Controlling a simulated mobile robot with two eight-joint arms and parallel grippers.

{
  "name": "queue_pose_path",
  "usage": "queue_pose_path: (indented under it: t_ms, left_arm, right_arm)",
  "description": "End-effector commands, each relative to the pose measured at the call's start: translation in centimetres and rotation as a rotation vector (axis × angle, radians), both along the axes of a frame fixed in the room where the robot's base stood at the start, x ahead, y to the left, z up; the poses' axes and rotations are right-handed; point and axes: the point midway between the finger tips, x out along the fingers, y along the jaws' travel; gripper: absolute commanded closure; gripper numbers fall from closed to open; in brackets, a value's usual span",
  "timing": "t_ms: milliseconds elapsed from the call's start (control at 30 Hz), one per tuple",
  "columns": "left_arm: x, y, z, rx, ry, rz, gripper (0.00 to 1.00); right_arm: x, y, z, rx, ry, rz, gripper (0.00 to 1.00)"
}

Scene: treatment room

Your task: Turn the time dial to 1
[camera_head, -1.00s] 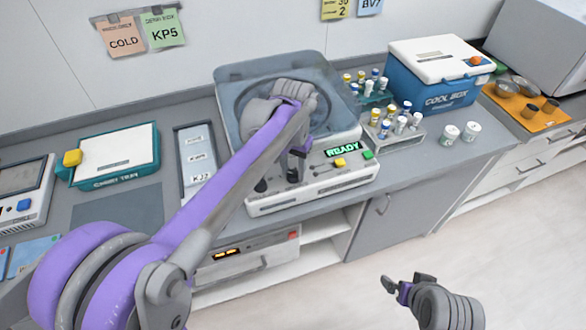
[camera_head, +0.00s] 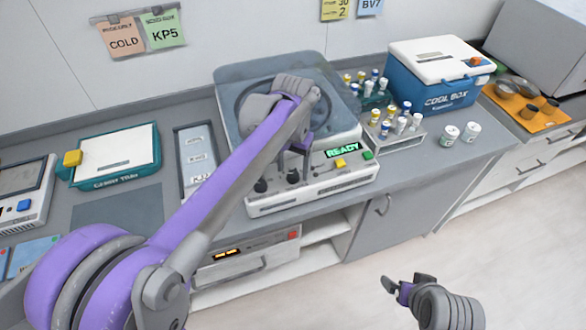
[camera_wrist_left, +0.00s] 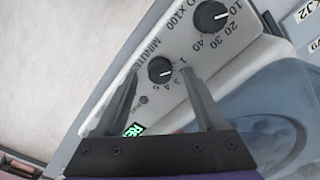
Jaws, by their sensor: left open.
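The time dial (camera_wrist_left: 161,70) is a small black knob marked MINUTES on the centrifuge's pale front panel. Its white pointer faces right in the left wrist view, on the side of the 1 and 3 marks; the exact setting is unclear. The dial also shows in the head view (camera_head: 293,176). My left gripper (camera_wrist_left: 160,76) is open, with one finger on each side of the dial in the picture; I cannot tell whether they touch it. It also shows in the head view (camera_head: 295,160), just above the dial. My right gripper (camera_head: 406,285) is open and empty, over the floor.
A second black dial (camera_wrist_left: 211,16), marked X100, sits beside the time dial. The centrifuge (camera_head: 355,180) has a READY display (camera_head: 342,150), a yellow button (camera_head: 340,163) and a green button (camera_head: 368,155). Tube racks (camera_head: 400,140) stand to its right.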

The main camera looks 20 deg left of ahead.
Motion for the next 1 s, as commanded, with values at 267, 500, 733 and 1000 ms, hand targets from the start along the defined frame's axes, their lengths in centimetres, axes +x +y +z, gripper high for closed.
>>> queue_pose_path:
  t_ms: [267,500,733,1000]
  left_arm:
    - [0.0,0.0,5.7,0.0,-0.001,0.0,0.28]
    - [0.0,0.0,9.1,0.0,-0.001,0.0,0.28]
    - [0.0,0.0,9.8,0.0,0.0,0.0,0.28]
    - [0.0,0.0,9.7,0.0,0.0,0.0,0.28]
  right_arm:
    - [0.2,0.0,0.6,0.0,-0.004,0.0,0.0]
    - [0.3,0.0,0.9,0.0,-0.006,0.0,0.0]
    - [0.3,0.0,0.9,0.0,-0.006,0.0,0.0]
    - [0.3,0.0,0.9,0.0,-0.006,0.0,0.0]
